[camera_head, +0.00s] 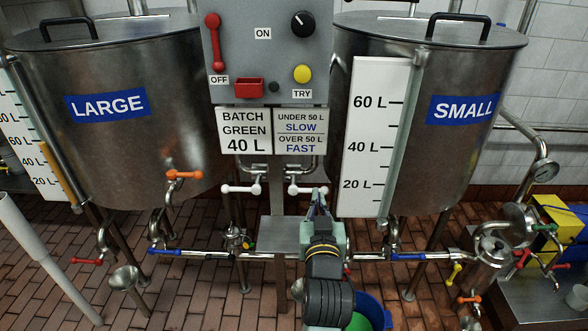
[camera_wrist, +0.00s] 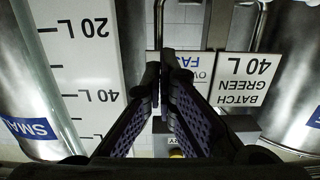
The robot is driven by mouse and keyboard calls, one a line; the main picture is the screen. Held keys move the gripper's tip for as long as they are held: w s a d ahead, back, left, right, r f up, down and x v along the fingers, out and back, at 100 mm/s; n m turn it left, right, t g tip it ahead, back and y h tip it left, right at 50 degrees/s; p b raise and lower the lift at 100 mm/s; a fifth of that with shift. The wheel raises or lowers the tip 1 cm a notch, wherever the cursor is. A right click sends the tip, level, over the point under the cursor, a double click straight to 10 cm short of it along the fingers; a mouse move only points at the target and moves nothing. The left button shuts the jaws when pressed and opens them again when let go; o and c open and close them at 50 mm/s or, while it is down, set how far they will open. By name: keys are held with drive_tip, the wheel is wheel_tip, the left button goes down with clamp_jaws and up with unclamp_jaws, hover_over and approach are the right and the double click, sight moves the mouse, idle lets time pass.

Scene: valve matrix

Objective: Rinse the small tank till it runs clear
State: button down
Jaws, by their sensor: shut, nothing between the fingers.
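The small tank (camera_head: 450,155) stands at the right, steel, with a blue SMALL label (camera_head: 465,109). Its white scale board (camera_head: 365,125) has a sight tube (camera_head: 411,140) along its edge, with no coloured liquid that I can make out. My gripper (camera_head: 318,198) is shut and empty, pointing up beside the right white-handled valve (camera_head: 300,190); I cannot tell if it touches. A left white-handled valve (camera_head: 241,188) sits beyond it. In the wrist view my fingertips (camera_wrist: 166,62) meet before the signs, with the small tank (camera_wrist: 25,80) at left. A blue-handled valve (camera_head: 408,257) lies below the tank.
The large tank (camera_head: 130,150) stands left. Pipes, red-handled (camera_head: 87,262) and orange-handled (camera_head: 185,175) valves and a blue-green bucket (camera_head: 375,312) crowd below.

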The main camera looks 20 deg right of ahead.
drive_tip(key=shift+s+d+f, duration=0.1)
drive_tip(key=shift+d, duration=0.1)
drive_tip(key=w+d+f+p, duration=0.1)
drive_tip(key=w+d+f, duration=0.2)
drive_tip(key=w, duration=0.7)
drive_tip(key=shift+w+f, duration=0.2)
drive_tip(key=shift+f, duration=0.5)
drive_tip(key=shift+f+m, duration=0.2)
drive_tip(key=shift+m, duration=0.1)
